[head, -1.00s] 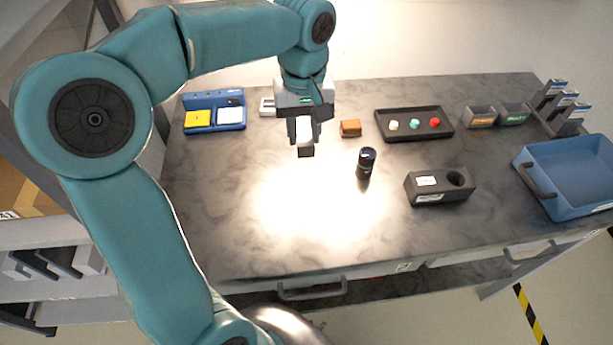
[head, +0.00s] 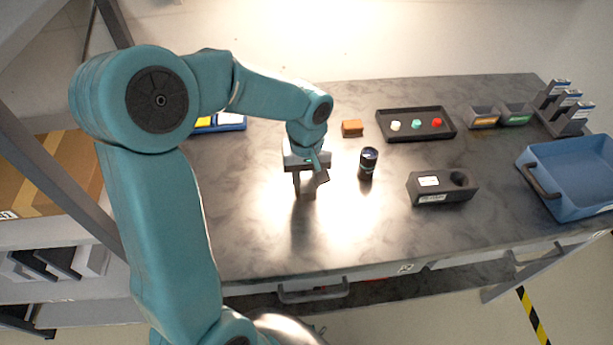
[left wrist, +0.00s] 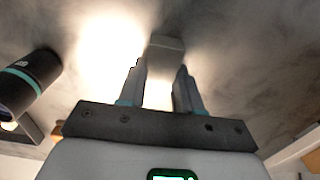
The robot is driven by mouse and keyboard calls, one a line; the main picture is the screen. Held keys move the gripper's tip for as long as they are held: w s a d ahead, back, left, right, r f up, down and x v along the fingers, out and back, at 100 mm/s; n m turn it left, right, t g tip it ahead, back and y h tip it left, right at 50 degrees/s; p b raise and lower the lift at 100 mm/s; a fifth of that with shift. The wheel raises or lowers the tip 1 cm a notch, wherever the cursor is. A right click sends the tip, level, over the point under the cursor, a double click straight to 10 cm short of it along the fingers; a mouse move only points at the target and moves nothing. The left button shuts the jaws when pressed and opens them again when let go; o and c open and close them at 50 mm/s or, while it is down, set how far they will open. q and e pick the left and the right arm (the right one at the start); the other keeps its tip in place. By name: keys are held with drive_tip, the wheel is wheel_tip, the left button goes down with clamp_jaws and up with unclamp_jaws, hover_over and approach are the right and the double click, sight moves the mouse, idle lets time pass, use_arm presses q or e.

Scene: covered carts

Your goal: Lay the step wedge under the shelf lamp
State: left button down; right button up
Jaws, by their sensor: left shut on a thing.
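My left gripper (head: 306,188) is over the middle of the dark table (head: 240,245), inside the bright pool of light (head: 345,215). In the left wrist view its two fingers (left wrist: 160,90) are shut on a small pale grey block, the step wedge (left wrist: 165,45). The wedge sticks out past the fingertips, at the edge of the lit patch. I cannot tell whether it touches the table. The shelf lamp itself is out of view; only its light shows. My right gripper is not in view.
A black cylinder (head: 367,165) stands just right of the gripper. Behind are an orange-brown block (head: 352,128) and a black tray (head: 385,133) with coloured knobs. A dark holder block (head: 420,190) and a blue bin (head: 570,205) are to the right. The table front is clear.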

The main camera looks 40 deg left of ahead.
sight(307, 180)
use_arm(q)
drive_tip(key=shift+f, duration=0.25)
drive_tip(key=c, duration=0.8)
unclamp_jaws()
drive_tip(key=shift+r, duration=0.1)
drive_tip(key=shift+w+r, duration=0.15)
drive_tip(key=shift+r, duration=0.35)
wheel_tip(307, 180, up, 11)
drive_tip(key=shift+r+p, duration=0.2)
drive_tip(key=shift+p, duration=0.25)
